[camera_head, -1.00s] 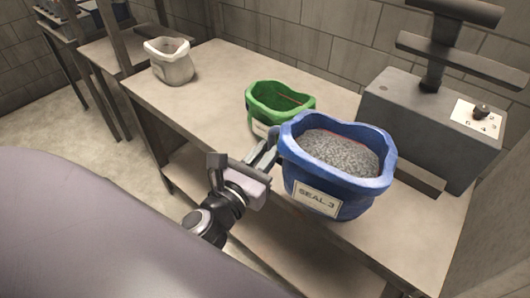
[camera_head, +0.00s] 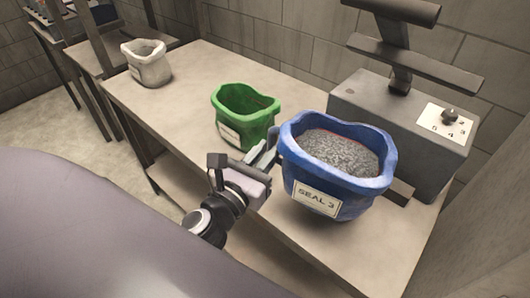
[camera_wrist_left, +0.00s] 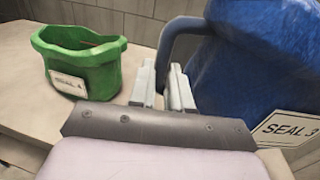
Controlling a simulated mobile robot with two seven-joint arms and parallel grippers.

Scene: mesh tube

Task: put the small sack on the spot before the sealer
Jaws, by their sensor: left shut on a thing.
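My left gripper (camera_head: 264,158) is shut on the handle of a blue sack (camera_head: 330,195), which is filled with grey grains and labelled "SEAL 3". In the left wrist view the fingers (camera_wrist_left: 163,88) close around the blue handle (camera_wrist_left: 167,58) at the side of the blue sack (camera_wrist_left: 250,70). The sack looks upright; whether it touches the table is hard to tell. It is in front of the grey sealer (camera_head: 390,125), partly hiding its base and the area before it. I cannot make out a marked spot. My right gripper is not in view.
A green open sack (camera_head: 243,117) stands left of the blue one, also in the left wrist view (camera_wrist_left: 80,62). A smaller white sack (camera_head: 148,64) stands at the far left end of the table (camera_head: 190,75). The sealer has a dial panel (camera_head: 447,121). The table between white and green sacks is clear.

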